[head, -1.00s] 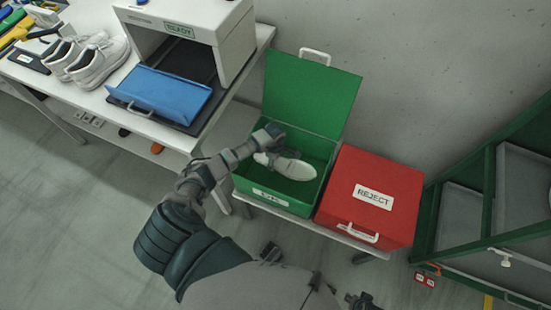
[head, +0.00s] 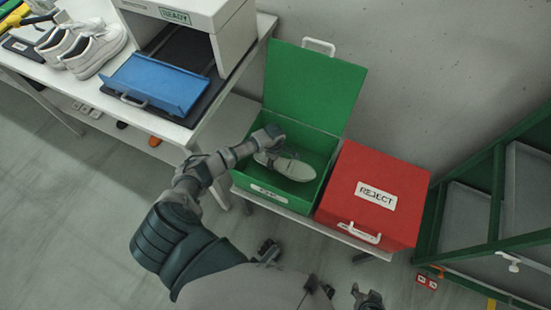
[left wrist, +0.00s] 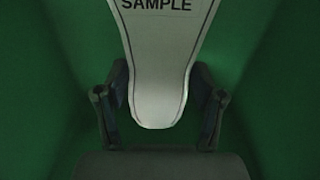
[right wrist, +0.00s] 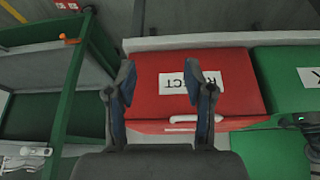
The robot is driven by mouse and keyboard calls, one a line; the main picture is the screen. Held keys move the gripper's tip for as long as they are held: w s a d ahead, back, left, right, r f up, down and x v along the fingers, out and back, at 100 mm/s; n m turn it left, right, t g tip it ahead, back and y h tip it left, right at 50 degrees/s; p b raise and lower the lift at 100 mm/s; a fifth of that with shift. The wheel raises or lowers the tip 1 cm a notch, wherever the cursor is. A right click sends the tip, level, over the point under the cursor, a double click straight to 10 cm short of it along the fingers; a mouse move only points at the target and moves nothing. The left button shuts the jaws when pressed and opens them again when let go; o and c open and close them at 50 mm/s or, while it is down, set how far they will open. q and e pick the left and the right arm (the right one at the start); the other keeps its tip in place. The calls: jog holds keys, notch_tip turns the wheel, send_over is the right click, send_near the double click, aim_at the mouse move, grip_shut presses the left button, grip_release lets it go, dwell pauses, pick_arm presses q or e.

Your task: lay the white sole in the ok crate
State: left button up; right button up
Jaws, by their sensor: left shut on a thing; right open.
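The white sole (head: 295,171) is inside the open green ok crate (head: 297,204), lying roughly flat, low in it. My left gripper (head: 270,157) reaches into the crate from the left and is shut on the sole's left end. In the left wrist view my left gripper (left wrist: 160,78) has a finger on each side of the sole (left wrist: 158,60), which bears the word SAMPLE. I cannot tell whether the sole touches the crate floor. My right gripper (right wrist: 162,82) is open and empty, with the red reject crate beyond it.
The closed red REJECT crate (head: 400,210) stands right beside the ok crate. The green lid (head: 315,85) stands open behind. A white table (head: 180,133) at left holds a machine (head: 190,15), blue tray (head: 158,85) and white shoes (head: 88,48). A green rack (head: 497,200) is at right.

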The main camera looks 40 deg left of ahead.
pick_arm(q)
notch_tip(320, 180, down, 3)
jog(key=shift+f+b, duration=0.1)
jog(key=shift+b, duration=0.95)
jog(key=shift+f+b, duration=0.3)
pick_arm(e)
jog(key=w+a+r+t+y, duration=0.1)
jog(key=w+a+r+t, duration=0.2)
jog(key=w+t, duration=0.2)
jog(key=shift+w+r, duration=0.35)
jog(key=shift+w, duration=1.4)
pick_arm(q)
jog(key=o, duration=1.4)
